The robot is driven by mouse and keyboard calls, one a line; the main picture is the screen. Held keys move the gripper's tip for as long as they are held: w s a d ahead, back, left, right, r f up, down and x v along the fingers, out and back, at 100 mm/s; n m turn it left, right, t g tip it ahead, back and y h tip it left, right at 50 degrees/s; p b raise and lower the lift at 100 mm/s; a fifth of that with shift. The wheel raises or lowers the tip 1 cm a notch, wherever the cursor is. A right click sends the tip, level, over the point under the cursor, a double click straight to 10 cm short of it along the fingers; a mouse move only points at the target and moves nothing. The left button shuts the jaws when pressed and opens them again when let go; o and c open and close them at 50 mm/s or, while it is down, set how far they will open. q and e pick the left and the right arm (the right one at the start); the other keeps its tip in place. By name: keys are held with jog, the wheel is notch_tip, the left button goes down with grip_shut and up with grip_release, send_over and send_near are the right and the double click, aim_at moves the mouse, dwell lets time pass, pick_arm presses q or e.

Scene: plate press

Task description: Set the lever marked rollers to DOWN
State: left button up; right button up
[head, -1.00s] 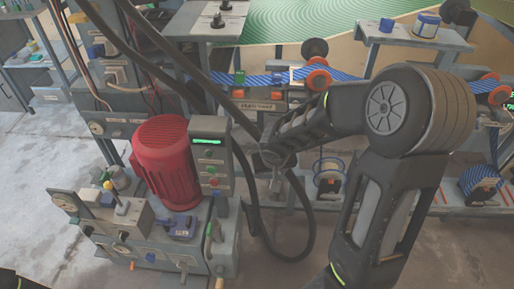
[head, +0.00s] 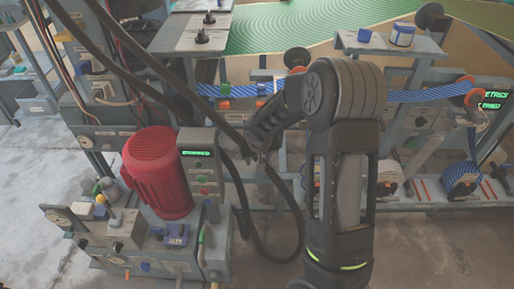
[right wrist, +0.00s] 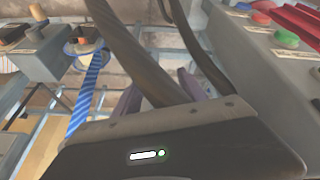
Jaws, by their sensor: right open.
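No lever can be read as marked rollers; the label plates are too small or blurred. A grey machine (head: 130,262) with a red motor (head: 157,165) carries a green-handled lever (head: 201,246) and small yellow-topped controls (head: 101,200). My right arm crosses the middle of the head view, its wrist end near a black cable, right of the motor. In the right wrist view my right gripper (right wrist: 160,90) has its fingers apart, with a thick dark cable passing across the view between them. No lever shows between the fingers. My left gripper is not in view.
Black cables (head: 290,248) hang beside the motor and loop near my right arm. Blue striped web (head: 425,96) runs along the back bench. Bare floor (head: 25,180) is at left.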

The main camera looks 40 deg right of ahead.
jog(key=w+d, duration=0.1)
jog(key=w+d+p, duration=0.1)
jog(key=w, duration=0.1)
jog(key=shift+r, duration=0.1)
jog(key=shift+w+f, duration=0.1)
jog(key=shift+f, duration=0.8)
jog(key=shift+w+d+f, duration=0.15)
jog(key=shift+w+f, duration=0.1)
jog(key=shift+f, duration=0.35)
jog(key=shift+c, duration=0.2)
grip_shut()
